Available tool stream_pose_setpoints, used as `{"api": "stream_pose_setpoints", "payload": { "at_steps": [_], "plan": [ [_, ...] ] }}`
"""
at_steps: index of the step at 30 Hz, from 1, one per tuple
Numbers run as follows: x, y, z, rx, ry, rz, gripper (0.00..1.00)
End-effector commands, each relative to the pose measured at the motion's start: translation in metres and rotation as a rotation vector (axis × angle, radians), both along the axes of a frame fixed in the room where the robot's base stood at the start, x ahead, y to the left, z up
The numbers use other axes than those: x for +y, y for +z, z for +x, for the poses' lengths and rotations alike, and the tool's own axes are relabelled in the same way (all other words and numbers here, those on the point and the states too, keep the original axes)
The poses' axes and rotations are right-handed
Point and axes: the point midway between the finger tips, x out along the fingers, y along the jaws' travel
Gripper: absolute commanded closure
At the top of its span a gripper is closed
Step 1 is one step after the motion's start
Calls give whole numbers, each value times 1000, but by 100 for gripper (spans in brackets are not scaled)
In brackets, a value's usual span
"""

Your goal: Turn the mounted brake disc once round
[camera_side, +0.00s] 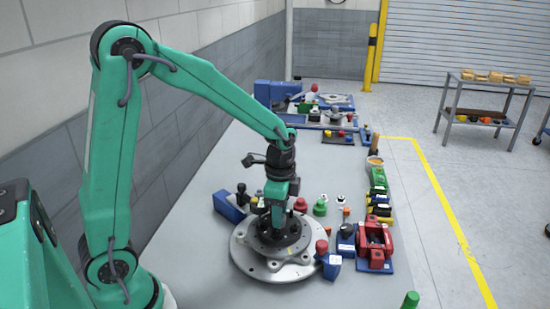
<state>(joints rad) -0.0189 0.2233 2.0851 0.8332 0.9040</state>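The brake disc (268,266) is a round, silver-grey plate lying flat on the grey table, with a dark raised hub (292,238) at its centre. My gripper (279,222) points straight down over the hub, and its lower end meets or nearly meets the hub's dark top. Its fingers are small and dark against the hub, so I cannot tell whether they are open or shut, or whether they touch it. The far part of the disc is partly hidden by my gripper and the hub.
A blue block (229,207) stands left of the disc. A red-knobbed blue block (331,267) sits at its right edge, near a red fixture (375,243). Green and red knobs (320,207) stand behind.

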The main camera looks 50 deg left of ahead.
Motion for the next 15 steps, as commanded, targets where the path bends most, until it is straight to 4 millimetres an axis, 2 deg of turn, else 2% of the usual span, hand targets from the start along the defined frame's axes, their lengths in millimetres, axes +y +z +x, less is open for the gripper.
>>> {"api": "stream_pose_setpoints", "payload": {
  "at_steps": [15],
  "plan": [
    [0,0,0,0,-137,0,62]
  ]
}}
